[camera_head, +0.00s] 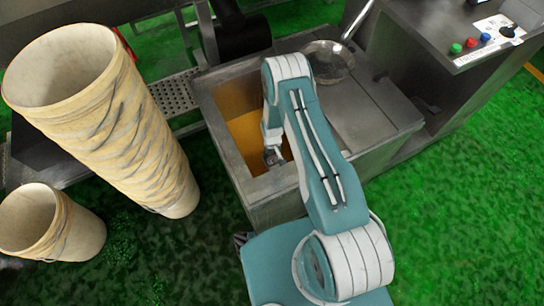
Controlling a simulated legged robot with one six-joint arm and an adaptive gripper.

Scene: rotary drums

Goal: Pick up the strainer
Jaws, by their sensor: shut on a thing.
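The strainer (328,62) is a round, shiny metal bowl. It lies on the grey metal top at the back right of the tank, and its handle sticks up to the right. My gripper (273,156) is small in view, low inside the open tank, to the left of the strainer and nearer to me. It is apart from the strainer's bowl. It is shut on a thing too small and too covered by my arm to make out.
The open metal tank (220,127) has an orange-yellow inside. A tall stack of tan drums (130,130) and a shorter one (75,232) stand at left. A control panel (487,42) with coloured buttons is at upper right. Green floor lies clear at lower right.

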